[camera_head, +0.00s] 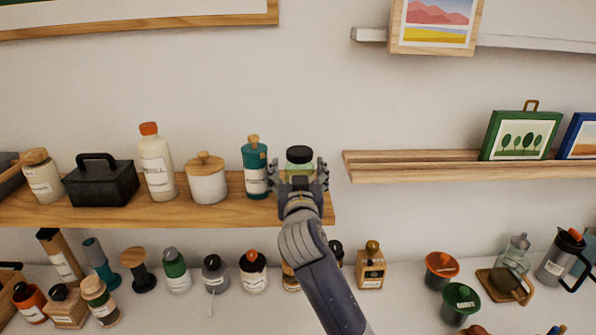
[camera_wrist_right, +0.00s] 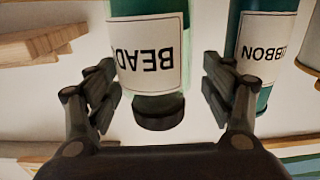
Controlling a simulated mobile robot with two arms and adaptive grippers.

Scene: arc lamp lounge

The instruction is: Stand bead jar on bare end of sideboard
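The bead jar (camera_head: 299,155) is greenish and clear with a black lid. It is upright at the right end of the wooden wall shelf (camera_head: 225,212). My right gripper (camera_head: 300,174) is around it from the front and hides its lower part. In the right wrist view the jar (camera_wrist_right: 150,52) appears upside down, with its "BEAD" label between the two fingers. The fingers are apart, with a gap at the right one, so the gripper looks open. Whether the jar's base rests on the shelf is hidden. My left gripper is out of view.
A teal ribbon bottle (camera_head: 255,172) stands close left of the jar. A white canister (camera_head: 207,180) and black caddy (camera_head: 100,182) stand further left. The white surface below (camera_head: 400,305) holds several bottles and pots, with bare room at its middle. A picture ledge (camera_head: 430,168) is right.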

